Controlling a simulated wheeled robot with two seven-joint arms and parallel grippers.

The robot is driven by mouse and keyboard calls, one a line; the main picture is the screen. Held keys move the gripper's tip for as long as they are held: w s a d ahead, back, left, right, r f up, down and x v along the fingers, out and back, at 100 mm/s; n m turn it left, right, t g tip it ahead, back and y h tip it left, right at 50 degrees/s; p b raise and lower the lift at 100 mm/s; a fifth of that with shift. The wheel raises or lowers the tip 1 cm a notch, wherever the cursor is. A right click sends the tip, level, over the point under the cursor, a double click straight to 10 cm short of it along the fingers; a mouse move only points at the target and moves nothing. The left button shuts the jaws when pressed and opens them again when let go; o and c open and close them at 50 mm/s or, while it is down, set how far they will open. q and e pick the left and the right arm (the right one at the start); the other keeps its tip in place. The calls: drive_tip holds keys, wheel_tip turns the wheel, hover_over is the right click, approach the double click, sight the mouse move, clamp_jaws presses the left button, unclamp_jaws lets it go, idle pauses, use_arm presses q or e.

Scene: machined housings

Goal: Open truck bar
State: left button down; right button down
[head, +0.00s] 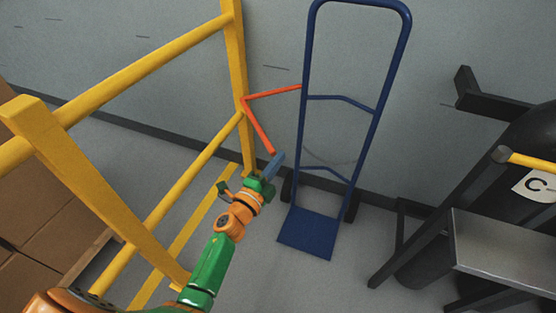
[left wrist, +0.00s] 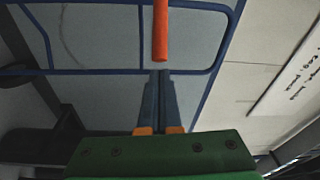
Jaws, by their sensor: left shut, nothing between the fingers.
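The truck bar (head: 259,126) is a thin orange-red bent bar by the yellow rail post. One arm reaches right to the frame of the blue hand truck (head: 313,98); the other slants down toward my left gripper (head: 279,157). My left gripper is shut and empty, its fingertips close to the bar's lower end. In the left wrist view the bar (left wrist: 160,30) hangs from the top edge, its end just past the shut fingertips (left wrist: 159,73). I cannot tell whether they touch. The hand truck stands upright near the wall. My right gripper is not in view.
A yellow guard rail (head: 150,70) fills the left side, with cardboard boxes (head: 50,205) behind it. At right stand a dark cylinder (head: 520,150), black framing and a grey metal plate (head: 510,245). Floor in front of the hand truck is clear.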

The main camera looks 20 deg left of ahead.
use_arm(q)
drive_tip(key=shift+a, duration=0.1)
drive_tip(key=a+m+g+h+b, duration=0.1)
drive_tip(key=a+b, duration=0.4)
drive_tip(key=a, duration=0.7)
drive_tip(key=m+h, duration=0.1)
drive_tip(key=h, duration=0.1)
drive_tip(key=shift+w+h, duration=0.25)
drive_tip(key=shift+h, duration=0.15)
